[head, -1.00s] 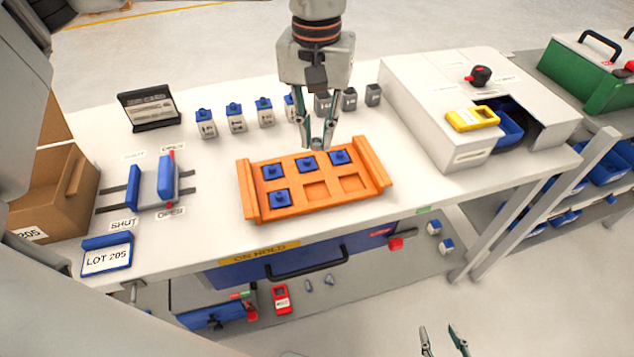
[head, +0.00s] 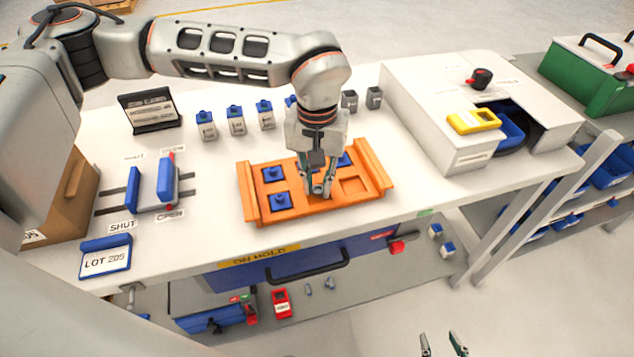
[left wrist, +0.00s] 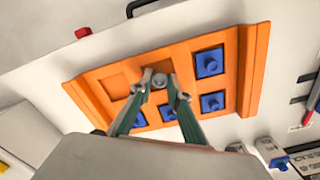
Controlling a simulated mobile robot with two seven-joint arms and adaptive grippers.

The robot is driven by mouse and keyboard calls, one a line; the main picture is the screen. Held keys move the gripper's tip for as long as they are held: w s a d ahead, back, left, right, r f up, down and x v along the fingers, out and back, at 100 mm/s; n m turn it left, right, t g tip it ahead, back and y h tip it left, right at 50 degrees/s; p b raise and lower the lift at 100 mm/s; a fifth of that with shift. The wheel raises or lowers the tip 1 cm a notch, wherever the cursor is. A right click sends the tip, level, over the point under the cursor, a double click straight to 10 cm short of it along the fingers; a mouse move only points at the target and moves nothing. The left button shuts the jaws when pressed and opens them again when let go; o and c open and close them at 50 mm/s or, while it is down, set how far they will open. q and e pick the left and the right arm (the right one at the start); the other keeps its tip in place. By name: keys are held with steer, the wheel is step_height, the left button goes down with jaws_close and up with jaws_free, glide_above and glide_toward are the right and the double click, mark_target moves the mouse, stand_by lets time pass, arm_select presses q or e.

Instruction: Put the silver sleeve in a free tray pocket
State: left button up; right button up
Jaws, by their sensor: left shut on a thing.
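My left gripper (head: 318,190) is shut on the silver sleeve (left wrist: 159,80), at the front middle pocket of the orange tray (head: 248,190). The sleeve shows as a small round grey end between the fingertips in the left wrist view. In the head view the fingers largely hide it. I cannot tell whether it touches the pocket floor. The front right pocket (head: 354,185) is empty. Blue pieces fill the front left pocket (head: 280,202) and the back row, partly hidden by my gripper. My right gripper (head: 441,345) is open and empty at the bottom edge, away from the table.
Several blue-topped containers (head: 236,120) and grey ones (head: 374,97) stand behind the tray. A blue slide fixture (head: 165,179) and LOT 205 sign (head: 106,258) are left. A white machine (head: 440,105) with a yellow device (head: 473,121) is right.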

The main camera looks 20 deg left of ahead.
mark_target(317, 189)
arm_select(q)
steer(key=shift+s+f, duration=0.1)
steer(key=shift+f, duration=0.15)
steer(key=shift+s+a+f, duration=0.1)
steer(key=shift+s+f, duration=0.15)
steer(key=shift+f, duration=0.45)
steer(key=o, duration=1)
steer(key=shift+c, duration=0.2)
steer(key=shift+w+f, duration=0.1)
steer(key=shift+w, duration=0.05)
steer(key=shift+w+r, duration=0.15)
steer(key=shift+r, duration=0.15)
steer(key=shift+r, duration=0.3)
step_height(317, 189, up, 13)
steer(key=shift+f, duration=0.15)
